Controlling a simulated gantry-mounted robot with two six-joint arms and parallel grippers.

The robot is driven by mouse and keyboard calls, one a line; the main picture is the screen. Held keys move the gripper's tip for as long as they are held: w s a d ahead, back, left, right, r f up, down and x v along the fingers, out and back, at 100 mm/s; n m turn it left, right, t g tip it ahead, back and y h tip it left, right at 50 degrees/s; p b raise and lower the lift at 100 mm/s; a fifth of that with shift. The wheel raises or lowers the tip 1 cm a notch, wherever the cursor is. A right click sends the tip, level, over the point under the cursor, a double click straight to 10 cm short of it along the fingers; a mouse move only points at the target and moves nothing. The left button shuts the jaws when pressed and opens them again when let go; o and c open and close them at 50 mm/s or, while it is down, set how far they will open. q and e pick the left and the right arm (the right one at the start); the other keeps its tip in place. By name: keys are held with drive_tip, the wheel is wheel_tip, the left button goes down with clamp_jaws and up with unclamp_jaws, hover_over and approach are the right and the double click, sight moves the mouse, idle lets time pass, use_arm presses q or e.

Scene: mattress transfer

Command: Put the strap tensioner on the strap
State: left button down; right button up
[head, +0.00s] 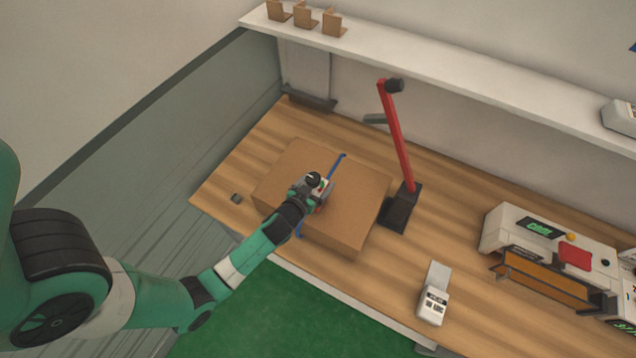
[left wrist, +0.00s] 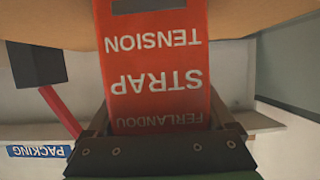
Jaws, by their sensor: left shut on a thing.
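A brown cardboard box (head: 345,215) lies on the wooden table, with a blue strap (head: 338,163) running across its top. My left gripper (head: 315,190) is over the middle of the box, at the strap. It is shut on the red strap tensioner (left wrist: 155,65), whose printed label fills the middle of the left wrist view. In the head view the gripper and wrist hide most of the tensioner and part of the strap. I cannot tell whether the tensioner touches the strap. My right gripper is in neither view.
A red lever on a black base (head: 402,208) stands just right of the box. A small white device (head: 434,303) and a larger white machine (head: 545,240) are farther right. A white shelf (head: 440,75) runs behind.

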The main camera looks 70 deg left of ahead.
use_arm(q)
drive_tip(key=shift+r, duration=0.1)
unclamp_jaws()
drive_tip(key=shift+r, duration=0.1)
drive_tip(key=v, duration=1.1)
drive_tip(key=shift+s+d, duration=0.25)
drive_tip(key=shift+s, duration=0.05)
drive_tip(key=shift+r, duration=0.15)
